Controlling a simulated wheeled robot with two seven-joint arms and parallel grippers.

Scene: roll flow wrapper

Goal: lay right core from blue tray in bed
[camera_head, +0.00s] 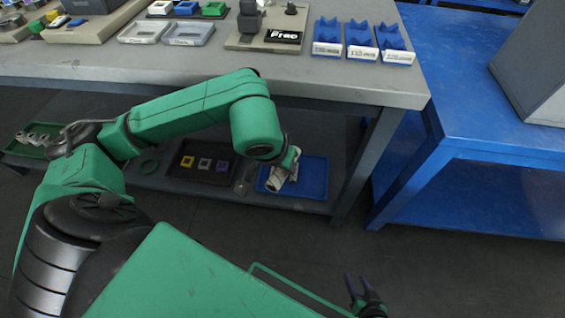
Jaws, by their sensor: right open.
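The blue tray (312,180) lies on the lower shelf under the grey table. Pale, roughly tube-shaped pieces (282,179) show in its left part, partly covered by my arm; I cannot tell which is the right core. My left arm reaches down there, and its wrist hides most of the left gripper (292,163), so its jaws cannot be made out. My right gripper (364,290) is open and empty, low at the bottom, well away from the tray. Blue V-shaped cradles (360,40) with labels stand at the table's right end; I cannot tell whether one is the bed.
A dark tray (203,168) with yellow, white and purple pieces and a green tray (34,138) share the shelf. The grey table's edge (300,90) overhangs it. A table leg (358,165) stands right of the blue tray. A blue bench (480,120) is at right.

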